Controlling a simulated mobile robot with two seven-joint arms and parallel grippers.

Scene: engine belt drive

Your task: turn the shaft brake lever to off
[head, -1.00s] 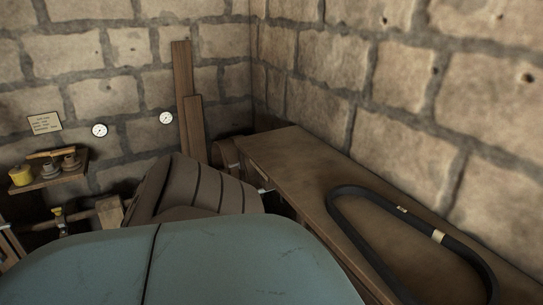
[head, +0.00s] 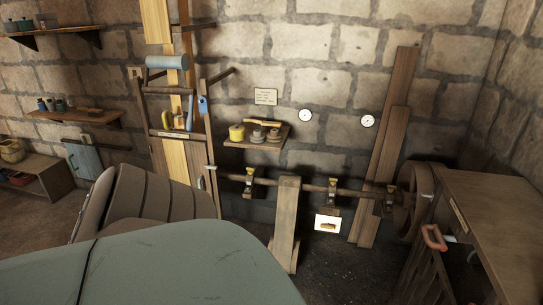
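A horizontal shaft (head: 308,187) runs low along the stone wall, through brass-coloured bearings, to a large wooden wheel (head: 406,197) at its right end. A red-orange handle (head: 434,238) shows at the left edge of the bench, below and right of the wheel. I cannot tell whether this handle is the shaft brake lever, or what setting it has. A small white plate with a brown mark (head: 327,224) hangs below the shaft. Neither of my grippers is in the head view.
A wooden bench (head: 496,215) stands at the right. A wooden post (head: 286,222) stands in front of the shaft. A small shelf (head: 262,140) holds a yellow pot. Two gauges (head: 306,115) and leaning planks (head: 388,150) are at the wall. Dark floor (head: 335,270) before the shaft looks clear.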

